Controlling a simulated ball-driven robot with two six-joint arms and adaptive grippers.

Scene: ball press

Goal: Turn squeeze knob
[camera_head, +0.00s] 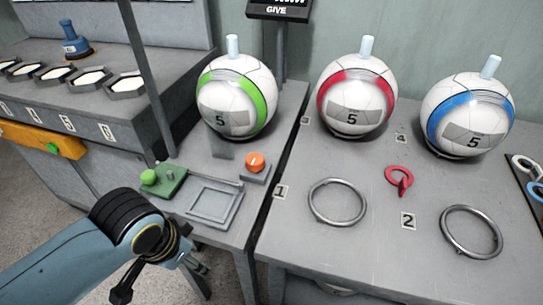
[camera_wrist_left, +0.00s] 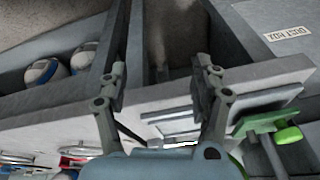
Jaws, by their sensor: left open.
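An orange round knob with a white mark (camera_head: 256,162) sits on a small grey block on the left table, in front of the green-striped ball. A red knob-like piece with a pointed handle (camera_head: 400,180) lies on the right table. I cannot tell from the labels which one is the squeeze knob. My left gripper (camera_head: 162,277) hangs in front of the left table's edge, below and left of the orange knob and apart from it. In the left wrist view its two fingers (camera_wrist_left: 161,80) are spread with nothing between them. My right gripper is not in view.
A green block with a green button (camera_head: 149,177) and a square grey frame (camera_head: 214,202) lie beside the orange knob. Balls with green (camera_head: 237,97), red (camera_head: 357,95) and blue (camera_head: 467,115) stripes stand behind. Metal rings (camera_head: 337,202) lie on the right table.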

